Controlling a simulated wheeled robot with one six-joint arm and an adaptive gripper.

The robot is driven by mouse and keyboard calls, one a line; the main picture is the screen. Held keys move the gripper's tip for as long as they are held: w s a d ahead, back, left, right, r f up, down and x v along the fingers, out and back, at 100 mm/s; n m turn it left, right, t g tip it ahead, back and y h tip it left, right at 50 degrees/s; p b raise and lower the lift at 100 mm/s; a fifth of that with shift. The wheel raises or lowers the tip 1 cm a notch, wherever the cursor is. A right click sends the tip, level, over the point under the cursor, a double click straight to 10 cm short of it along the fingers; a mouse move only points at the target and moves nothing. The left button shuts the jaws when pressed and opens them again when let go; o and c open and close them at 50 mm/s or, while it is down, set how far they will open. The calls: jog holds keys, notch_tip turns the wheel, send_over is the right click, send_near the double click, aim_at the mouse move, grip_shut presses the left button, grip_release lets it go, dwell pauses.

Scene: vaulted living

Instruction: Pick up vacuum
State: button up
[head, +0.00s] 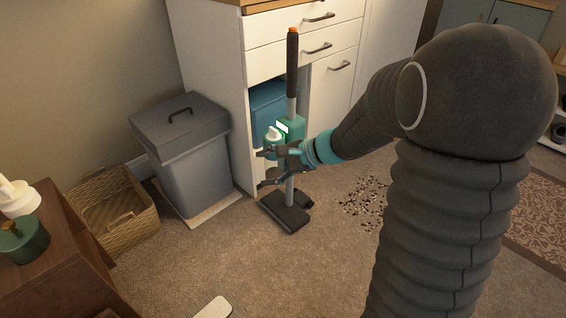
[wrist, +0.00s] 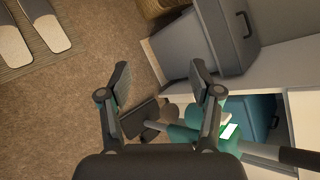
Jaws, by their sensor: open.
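The vacuum (head: 293,128) is an upright stick cleaner with a teal body, a dark handle with an orange top and a flat dark floor head. It stands on the carpet before the white cabinet. My gripper (head: 264,169) is open at the vacuum's lower body, its fingers reaching across the grey tube. In the wrist view, my gripper (wrist: 160,74) has its fingers spread, and the vacuum (wrist: 182,134) runs across between them near the palm. The palm hides part of the body. I cannot tell whether the fingers touch it.
A grey lidded bin (head: 190,155) stands left of the vacuum, with a wicker basket (head: 112,210) beyond it. The white cabinet (head: 335,85) is close behind. Dark crumbs (head: 364,202) lie on the carpet to the right. Slippers (wrist: 38,32) show in the wrist view.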

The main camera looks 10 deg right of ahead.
jog(key=w+d+f+m+t, duration=0.2)
jog(key=w+f+m, duration=0.3)
jog(key=w+f, duration=0.15)
jog(key=m+t+h+b, duration=0.3)
jog(key=m+t+h, duration=0.3)
jog(key=m, duration=0.7)
send_near(292, 182)
jog(key=shift+f+b+x, duration=0.1)
jog(key=shift+b+x, duration=0.3)
jog(key=shift+x, duration=2.5)
jog(key=shift+f+b+x, duration=0.15)
jog(key=shift+b+x, duration=0.2)
jog(key=shift+x, duration=2.55)
jog(key=shift+s, duration=0.15)
grip_shut()
jog(key=shift+r, duration=0.2)
